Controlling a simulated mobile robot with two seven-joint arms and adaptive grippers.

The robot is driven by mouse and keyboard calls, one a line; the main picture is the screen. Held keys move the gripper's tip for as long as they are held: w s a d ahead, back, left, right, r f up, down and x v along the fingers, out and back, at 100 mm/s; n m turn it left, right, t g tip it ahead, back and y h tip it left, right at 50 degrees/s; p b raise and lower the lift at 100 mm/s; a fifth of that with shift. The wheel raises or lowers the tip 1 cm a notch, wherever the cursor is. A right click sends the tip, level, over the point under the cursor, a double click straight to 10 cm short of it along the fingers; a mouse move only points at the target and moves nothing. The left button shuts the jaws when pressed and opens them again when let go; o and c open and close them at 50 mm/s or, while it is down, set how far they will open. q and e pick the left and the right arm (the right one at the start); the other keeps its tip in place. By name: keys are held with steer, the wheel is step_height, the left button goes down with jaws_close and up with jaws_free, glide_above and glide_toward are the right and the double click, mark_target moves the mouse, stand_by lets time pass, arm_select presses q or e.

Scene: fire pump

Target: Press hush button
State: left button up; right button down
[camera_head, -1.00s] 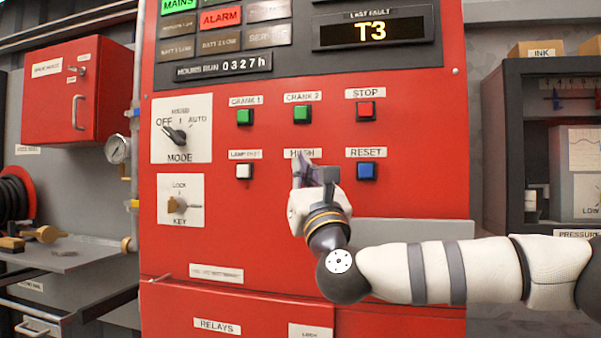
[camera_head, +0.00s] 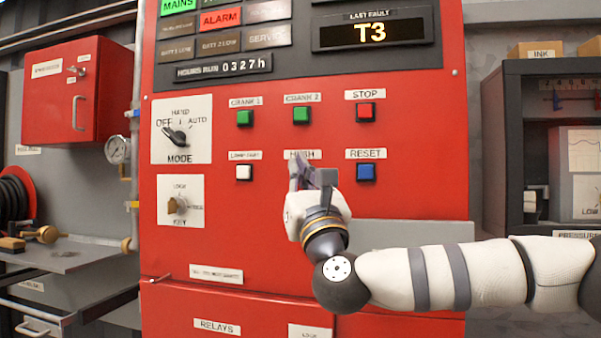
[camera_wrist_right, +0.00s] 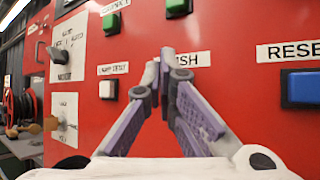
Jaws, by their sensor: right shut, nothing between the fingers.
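The HUSH label (camera_head: 301,155) is on the red panel, between the LAMP TEST label and the RESET label. In the right wrist view the HUSH label (camera_wrist_right: 190,59) is partly covered by my fingers. The hush button itself is hidden behind my right gripper in both views. My right gripper (camera_head: 313,166) is shut and empty, with its fingertips just below the HUSH label. Its fingertips (camera_wrist_right: 160,64) meet in the right wrist view, pointing at the panel. I cannot tell whether they touch the button. My left gripper is not in view.
The white lamp test button (camera_head: 244,172) is left of the gripper and the blue RESET button (camera_head: 366,171) right. Green crank buttons (camera_head: 302,115) and the red STOP button (camera_head: 366,112) sit above. The ALARM lamp (camera_head: 220,18) is lit red. The mode knob (camera_head: 178,137) is further left.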

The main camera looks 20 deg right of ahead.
steer(key=shift+s+a+p, duration=0.25)
steer(key=shift+s+a, duration=0.45)
steer(key=shift+s, duration=0.35)
steer(key=shift+s+a+p, duration=0.2)
steer(key=shift+s+a, duration=0.5)
steer(key=shift+s, duration=0.35)
